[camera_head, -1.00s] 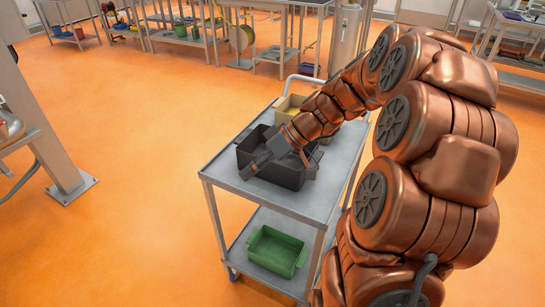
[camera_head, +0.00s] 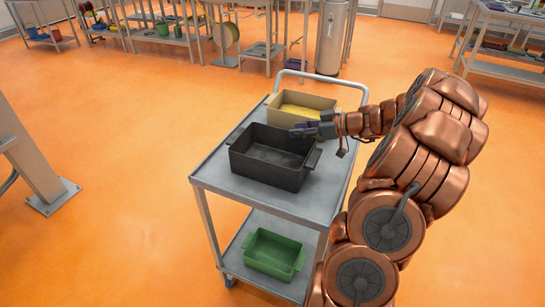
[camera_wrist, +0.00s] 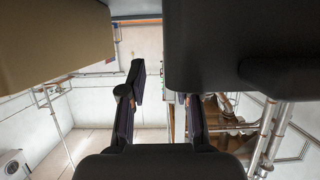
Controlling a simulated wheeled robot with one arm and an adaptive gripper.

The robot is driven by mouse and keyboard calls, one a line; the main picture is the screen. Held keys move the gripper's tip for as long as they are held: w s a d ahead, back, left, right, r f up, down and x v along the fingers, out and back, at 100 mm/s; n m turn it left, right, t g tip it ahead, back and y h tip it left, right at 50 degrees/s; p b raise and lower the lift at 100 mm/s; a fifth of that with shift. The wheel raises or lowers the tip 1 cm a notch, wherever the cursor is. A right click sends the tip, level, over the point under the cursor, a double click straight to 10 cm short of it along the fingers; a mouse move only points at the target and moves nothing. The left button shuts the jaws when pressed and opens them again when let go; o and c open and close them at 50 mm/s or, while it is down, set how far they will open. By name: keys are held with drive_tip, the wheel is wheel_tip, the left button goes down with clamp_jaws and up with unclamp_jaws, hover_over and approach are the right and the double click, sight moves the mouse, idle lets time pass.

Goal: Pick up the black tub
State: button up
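The black tub (camera_head: 262,174) stands upright on the top shelf of a grey cart, with a handle at each short end. It looks empty. In the head view my gripper (camera_head: 300,130) is at the tub's far right side, close to its rim and beside the tan tub. I cannot tell whether it touches the black tub. In the wrist view my gripper (camera_wrist: 164,100) has its two fingers apart with nothing held between them. A large dark surface at upper right there looks like the black tub (camera_wrist: 240,45).
A tan tub (camera_head: 284,124) with yellow contents stands right behind the black tub. A green tub (camera_head: 273,252) sits on the lower shelf. The cart (camera_head: 222,186) has bare top at its front left and a push handle at the back. Orange floor around it is clear.

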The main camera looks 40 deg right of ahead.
sight(284, 130)
drive_tip(key=w+a, duration=0.1)
drive_tip(key=w+a+p, duration=0.1)
drive_tip(key=w, duration=0.1)
drive_tip(key=shift+a+f, duration=0.3)
drive_tip(key=shift+f, duration=0.05)
drive_tip(key=shift+p+x, duration=0.35)
drive_tip(key=shift+x, duration=0.4)
drive_tip(key=shift+d+f, duration=0.1)
clamp_jaws()
